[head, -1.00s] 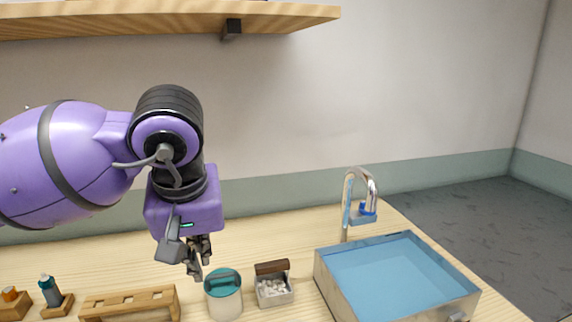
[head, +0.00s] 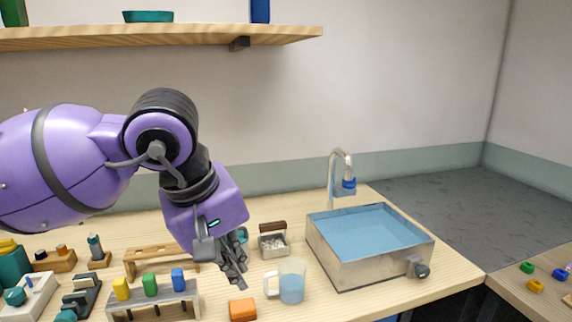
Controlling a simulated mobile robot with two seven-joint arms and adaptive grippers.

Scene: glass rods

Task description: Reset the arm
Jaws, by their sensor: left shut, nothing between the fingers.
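My left gripper (head: 238,276) hangs from the purple left arm over the wooden table, pointing down and slightly right. Its fingers are shut with nothing between them. It is between the wooden rack behind and the glass mug (head: 290,281) to its right, with an orange block (head: 242,309) in front of it. A grey rack (head: 160,302) holding yellow, green and blue pieces stands to its left. I see no glass rods clearly. My right gripper is not in view.
A metal sink (head: 341,266) with blue water and a tap (head: 341,172) stands right of the mug. A small wooden-handled box (head: 272,243) is behind the gripper. A shelf (head: 160,38) hangs above. Several coloured pieces lie on a side table (head: 508,285) at far right.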

